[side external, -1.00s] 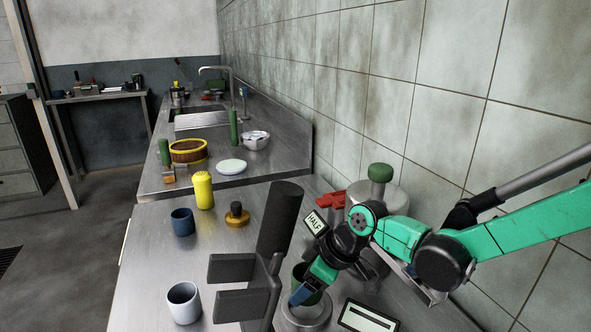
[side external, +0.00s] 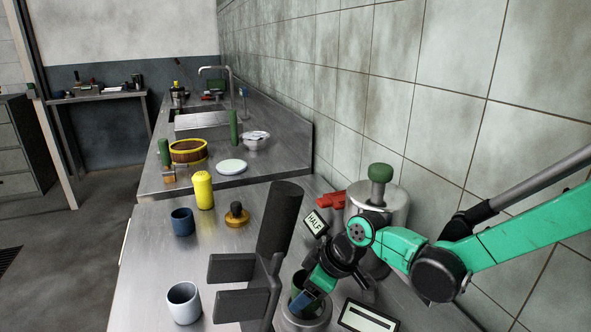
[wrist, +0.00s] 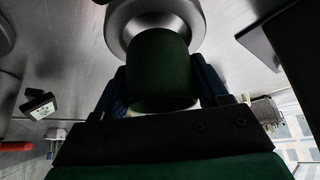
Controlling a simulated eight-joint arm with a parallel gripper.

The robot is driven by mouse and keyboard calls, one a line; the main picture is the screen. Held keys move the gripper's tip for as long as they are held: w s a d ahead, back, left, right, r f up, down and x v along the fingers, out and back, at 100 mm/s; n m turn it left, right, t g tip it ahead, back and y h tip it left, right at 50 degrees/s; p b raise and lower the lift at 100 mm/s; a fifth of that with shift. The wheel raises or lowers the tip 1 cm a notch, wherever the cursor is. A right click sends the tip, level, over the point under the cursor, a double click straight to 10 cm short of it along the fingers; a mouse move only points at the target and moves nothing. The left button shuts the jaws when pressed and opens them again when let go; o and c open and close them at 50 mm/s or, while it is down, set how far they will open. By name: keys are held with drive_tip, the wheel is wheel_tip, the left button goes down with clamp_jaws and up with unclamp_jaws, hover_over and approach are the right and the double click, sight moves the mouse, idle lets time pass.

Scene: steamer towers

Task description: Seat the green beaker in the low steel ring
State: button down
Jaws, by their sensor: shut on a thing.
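The green beaker (wrist: 160,60) is held between the blue fingers of my gripper (side external: 309,298). The beaker also shows in the side view (side external: 297,282), partly hidden by the gripper. The low steel ring (side external: 305,322) stands on the steel counter below the beaker. In the wrist view the ring (wrist: 194,14) shows around the beaker's far end, and the beaker lines up with its opening. The beaker's lower end is at the ring; I cannot tell how deep it sits or whether it is fully down.
A dark rack with flat prongs (side external: 240,305) stands just left of the ring. A display panel (side external: 368,317) lies to its right. A steel canister with a green knob (side external: 398,200) stands behind my gripper. Blue (side external: 182,222) and pale (side external: 184,303) cups stand on the left.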

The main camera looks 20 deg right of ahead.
drive_tip(key=shift+f, duration=0.7)
idle(0.7)
unclamp_jaws()
drive_tip(key=shift+v, duration=2.85)
drive_tip(key=shift+v, duration=2.2)
